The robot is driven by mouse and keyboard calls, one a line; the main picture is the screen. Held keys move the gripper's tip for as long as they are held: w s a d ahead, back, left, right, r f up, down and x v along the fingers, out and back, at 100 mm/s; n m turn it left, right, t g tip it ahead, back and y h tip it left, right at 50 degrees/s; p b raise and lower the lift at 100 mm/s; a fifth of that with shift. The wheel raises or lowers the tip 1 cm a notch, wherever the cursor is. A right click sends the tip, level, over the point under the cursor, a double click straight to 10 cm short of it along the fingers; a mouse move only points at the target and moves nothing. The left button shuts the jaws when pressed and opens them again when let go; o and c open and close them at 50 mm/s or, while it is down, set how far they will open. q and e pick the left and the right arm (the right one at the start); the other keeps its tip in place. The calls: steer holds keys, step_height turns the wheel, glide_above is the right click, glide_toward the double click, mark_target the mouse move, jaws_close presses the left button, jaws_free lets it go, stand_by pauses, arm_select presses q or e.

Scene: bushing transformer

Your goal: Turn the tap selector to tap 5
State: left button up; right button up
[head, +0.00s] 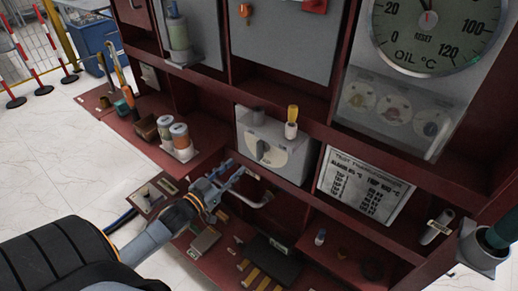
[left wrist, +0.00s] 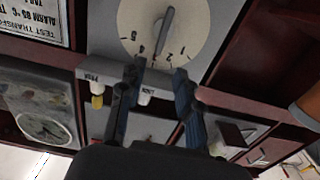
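The tap selector (head: 262,148) is a light grey box with a pale round dial and a grey pointer handle, on the middle shelf of the dark red cabinet in the head view. In the left wrist view its dial (left wrist: 190,38) appears upside down with printed numbers, and the grey handle (left wrist: 164,30) slants across it. I cannot tell the exact tap it points to. My left gripper (head: 231,170) is open and empty, below and left of the dial. In the left wrist view its two fingers (left wrist: 160,68) stand apart just short of the dial. My right gripper is not in view.
A printed placard (head: 364,186) is to the right, an oil gauge (head: 432,25) above. Jars (head: 181,139) stand left. A bent grey pipe (head: 260,199) lies below the selector, near my gripper.

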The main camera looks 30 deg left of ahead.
mark_target(257, 148)
arm_select(q)
steer(key=w, duration=0.8)
steer(key=w+d, duration=0.1)
steer(key=w, duration=0.3)
steer(key=shift+f, duration=0.1)
steer(key=shift+s, duration=0.1)
jaws_close()
